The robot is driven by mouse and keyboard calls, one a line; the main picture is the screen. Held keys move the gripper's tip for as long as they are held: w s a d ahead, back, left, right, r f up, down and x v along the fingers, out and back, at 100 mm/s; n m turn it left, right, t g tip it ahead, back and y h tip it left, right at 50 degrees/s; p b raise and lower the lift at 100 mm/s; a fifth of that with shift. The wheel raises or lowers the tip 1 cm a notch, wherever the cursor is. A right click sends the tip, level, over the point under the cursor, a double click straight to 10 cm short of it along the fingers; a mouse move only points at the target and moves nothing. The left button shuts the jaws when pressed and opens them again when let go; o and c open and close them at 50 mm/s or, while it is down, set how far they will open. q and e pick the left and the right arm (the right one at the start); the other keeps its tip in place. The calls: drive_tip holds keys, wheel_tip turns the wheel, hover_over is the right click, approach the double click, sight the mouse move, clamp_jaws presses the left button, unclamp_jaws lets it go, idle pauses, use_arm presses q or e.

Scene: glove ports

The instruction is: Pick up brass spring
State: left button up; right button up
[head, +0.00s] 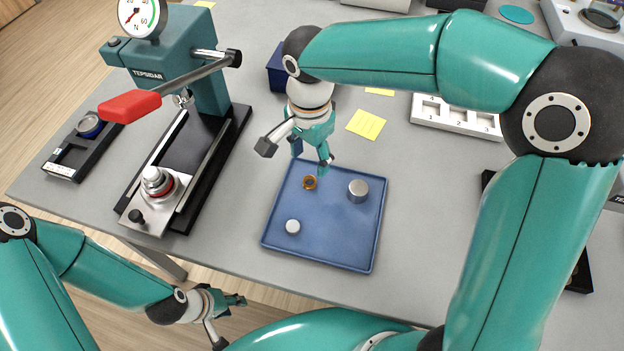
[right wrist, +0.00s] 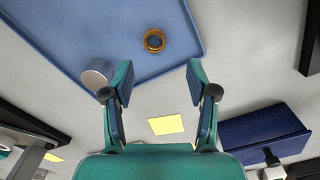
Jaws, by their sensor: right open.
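The brass spring (head: 309,182) is a small brass-coloured ring shape on the blue tray (head: 318,262), near the tray's far edge. In the right wrist view the spring (right wrist: 154,41) lies on the tray, beyond the fingertips and roughly centred between them. My right gripper (head: 296,156) is open and empty, above the tray's far edge and close to the spring, not touching it. In the right wrist view its two fingers (right wrist: 159,82) stand wide apart. My left gripper (head: 228,320) is low at the front, off the table's edge, with its fingers apart and nothing seen between them.
On the tray are a grey metal cylinder (head: 358,190) and a small white disc (head: 293,227). A spring tester (head: 203,70) with a red-handled lever stands left. A dark blue box (head: 276,72), yellow notes (head: 366,124) and a white numbered holder (head: 455,117) lie behind the tray.

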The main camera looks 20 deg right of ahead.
sight(310, 181)
drive_tip(key=f, duration=0.2)
drive_tip(key=s+f, duration=0.1)
drive_tip(key=f, duration=0.1)
drive_tip(key=shift+s+a+f+p, duration=0.15)
drive_tip(key=shift+f+p, duration=0.1)
drive_tip(key=shift+p, duration=0.15)
drive_tip(key=shift+f, duration=0.5)
drive_tip(key=c, duration=0.9)
